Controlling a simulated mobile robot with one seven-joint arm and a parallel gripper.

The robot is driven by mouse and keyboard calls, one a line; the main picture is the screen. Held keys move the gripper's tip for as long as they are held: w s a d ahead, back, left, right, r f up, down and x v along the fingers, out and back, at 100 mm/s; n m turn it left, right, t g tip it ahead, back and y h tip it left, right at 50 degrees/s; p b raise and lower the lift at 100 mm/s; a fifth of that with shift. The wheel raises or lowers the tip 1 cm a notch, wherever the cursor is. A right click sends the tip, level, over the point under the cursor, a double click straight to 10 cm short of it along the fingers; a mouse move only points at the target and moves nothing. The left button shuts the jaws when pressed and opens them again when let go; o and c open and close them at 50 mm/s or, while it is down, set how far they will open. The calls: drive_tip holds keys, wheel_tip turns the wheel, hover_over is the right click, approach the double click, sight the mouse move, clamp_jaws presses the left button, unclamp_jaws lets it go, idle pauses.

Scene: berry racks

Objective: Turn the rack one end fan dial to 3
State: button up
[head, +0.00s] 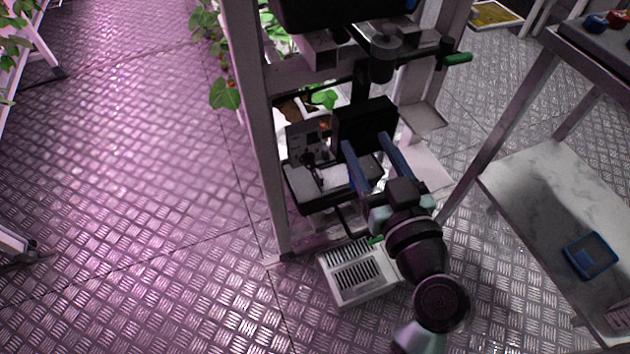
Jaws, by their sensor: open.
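The end of a berry rack (258,130) stands in the middle of the head view. A small grey control panel (298,140) with dark round knobs is fixed there, above a dark tray (305,205) holding white blocks. One dark knob (309,160) shows low on the panel; I cannot read its setting or any label. My gripper (365,141) is open, with two blue fingers pointing up to the panel's right. It is apart from the panel, and nothing shows between its fingers. A dark upright plate (375,122) is behind the fingertips.
A white vented box (358,275) sits on the floor below the tray. Pipes with a green-handled valve (457,58) cross above. A metal table with a lower shelf (540,180) holding a blue tray (591,256) stands right. The patterned metal floor (130,190) at left is clear.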

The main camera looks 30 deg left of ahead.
drive_tip(key=g+y+b, duration=0.2)
drive_tip(key=b, duration=0.4)
approach(311, 166)
drive_tip(key=shift+n, duration=0.3)
drive_tip(key=b+x, duration=0.2)
drive_tip(key=x, duration=0.6)
drive_tip(key=shift+w+a, duration=0.15)
clamp_jaws()
